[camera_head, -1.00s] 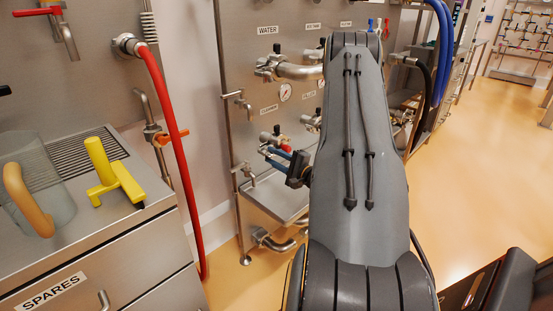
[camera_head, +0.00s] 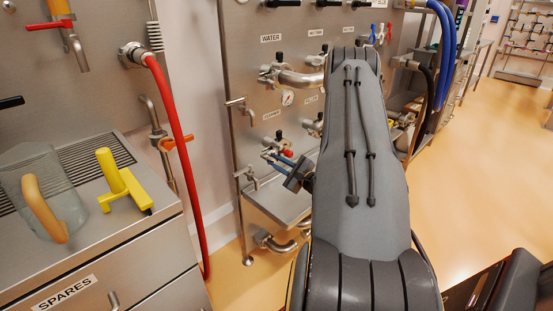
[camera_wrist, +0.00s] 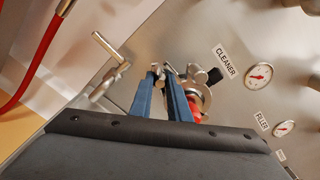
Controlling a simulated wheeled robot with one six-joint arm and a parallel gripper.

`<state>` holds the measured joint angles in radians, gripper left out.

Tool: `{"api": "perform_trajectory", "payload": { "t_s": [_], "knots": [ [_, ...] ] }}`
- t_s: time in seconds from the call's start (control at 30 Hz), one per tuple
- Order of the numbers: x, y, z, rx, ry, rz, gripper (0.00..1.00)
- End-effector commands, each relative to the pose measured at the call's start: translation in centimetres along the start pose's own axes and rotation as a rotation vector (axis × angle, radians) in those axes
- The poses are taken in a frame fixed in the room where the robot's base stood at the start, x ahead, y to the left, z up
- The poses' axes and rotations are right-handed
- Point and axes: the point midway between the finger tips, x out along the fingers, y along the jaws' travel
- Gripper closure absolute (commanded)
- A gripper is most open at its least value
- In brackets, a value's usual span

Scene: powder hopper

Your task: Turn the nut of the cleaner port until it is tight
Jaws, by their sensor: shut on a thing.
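The cleaner port (camera_head: 280,139) sits on the steel panel below the CLEANER label (camera_head: 272,114). In the wrist view the label (camera_wrist: 226,60) is above and right of the port's metal fitting (camera_wrist: 200,92), which has a red part (camera_wrist: 193,110) low on it. My gripper (camera_head: 270,155) reaches the port from the front, and its blue fingers also show in the wrist view (camera_wrist: 161,80). The fingers are shut on the port's nut, which is small and mostly hidden by the fingertips. I cannot tell how tight it is.
A metal handle valve (camera_wrist: 107,50) stands left of the fingers. The FILLER gauge (camera_wrist: 283,128) and the CLEANER gauge (camera_wrist: 258,75) are to the right. A steel shelf (camera_head: 285,205) lies below the port.

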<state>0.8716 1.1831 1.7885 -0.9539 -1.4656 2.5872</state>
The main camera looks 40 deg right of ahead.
Motion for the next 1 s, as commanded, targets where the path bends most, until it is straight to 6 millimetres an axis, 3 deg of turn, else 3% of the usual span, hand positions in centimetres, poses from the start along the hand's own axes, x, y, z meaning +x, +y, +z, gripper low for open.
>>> {"api": "perform_trajectory", "payload": {
  "t_s": [0.03, 0.23, 0.27, 0.3, 0.47, 1.0],
  "knots": [
    [0.8, -0.3, 0.7, 0.001, -0.016, 0.0, 1.0],
    [0.8, -0.4, 0.7, 0.004, -0.018, -0.001, 1.0],
    [0.8, -0.4, 0.7, 0.003, -0.018, -0.001, 0.81],
    [0.8, -0.4, 0.7, 0.002, -0.019, -0.001, 0.74],
    [0.6, -0.5, 0.7, 0.001, -0.019, -0.001, 0.73],
    [-8.0, -0.5, 0.2, 0.008, -0.006, -0.004, 0.73]
  ]
}}
